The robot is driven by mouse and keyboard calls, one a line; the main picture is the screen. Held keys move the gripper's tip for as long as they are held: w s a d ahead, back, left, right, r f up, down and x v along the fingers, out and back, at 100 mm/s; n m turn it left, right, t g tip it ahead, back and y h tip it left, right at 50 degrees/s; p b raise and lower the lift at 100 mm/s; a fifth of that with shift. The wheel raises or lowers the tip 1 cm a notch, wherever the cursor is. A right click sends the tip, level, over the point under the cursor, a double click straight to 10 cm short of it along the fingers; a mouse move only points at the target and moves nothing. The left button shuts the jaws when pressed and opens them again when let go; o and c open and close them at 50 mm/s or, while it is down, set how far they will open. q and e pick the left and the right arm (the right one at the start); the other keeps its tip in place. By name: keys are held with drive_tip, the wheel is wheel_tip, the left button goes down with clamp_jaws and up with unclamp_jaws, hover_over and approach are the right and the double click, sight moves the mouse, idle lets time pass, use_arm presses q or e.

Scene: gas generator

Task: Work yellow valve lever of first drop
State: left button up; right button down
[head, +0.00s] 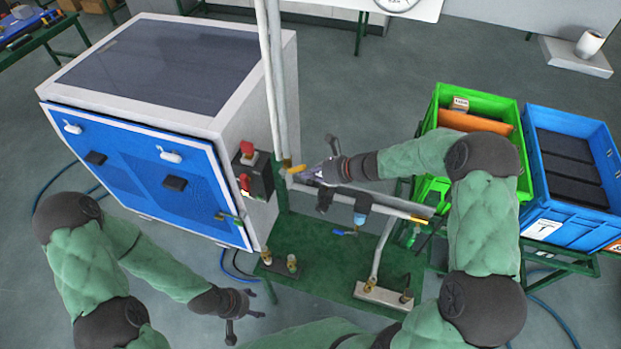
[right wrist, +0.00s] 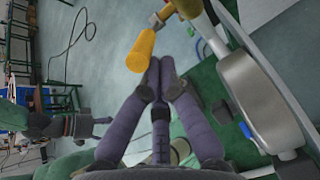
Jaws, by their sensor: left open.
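The yellow valve lever (head: 296,169) is by the white vertical pipes beside the generator cabinet. In the right wrist view the yellow lever (right wrist: 141,50) is large, just beyond and left of my fingertips. My left gripper (head: 246,311) is open and empty, low in front of the cabinet, far from the lever.
The blue-fronted cabinet (head: 150,165) stands at left, with red switches (head: 245,165) on its side. Pipework (head: 365,200) with a blue valve handle (head: 344,232) is below my right arm. Green (head: 440,110) and blue (head: 570,235) crates stand at right.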

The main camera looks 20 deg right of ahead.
sight(303, 166)
drive_tip(key=r+p, duration=0.1)
drive_tip(key=p, duration=0.1)
drive_tip(key=a+r+g+h+p, duration=0.1)
drive_tip(key=p, duration=0.1)
drive_tip(key=w+r+h+p, duration=0.1)
drive_tip(key=p, duration=0.2)
drive_tip(key=shift+a, duration=0.25)
drive_tip(key=shift+w+a+r+p, duration=0.4)
drive_tip(key=shift+a+r+p, duration=0.2)
drive_tip(key=shift+p, duration=0.35)
use_arm(q)
wheel_tip(303, 166, up, 11)
drive_tip(key=shift+p, duration=0.45)
use_arm(e)
drive_tip(key=shift+w+a+r, duration=0.25)
drive_tip(key=shift+w+a, duration=0.1)
drive_tip(key=shift+a, duration=0.15)
drive_tip(key=shift+w+a+r, duration=0.25)
drive_tip(key=shift+w+a, duration=0.1)
drive_tip(key=shift+a, duration=0.15)
use_arm(q)
drive_tip(key=shift+r, duration=0.15)
use_arm(e)
drive_tip(key=shift+w+r, duration=0.1)
drive_tip(key=shift+r, duration=0.1)
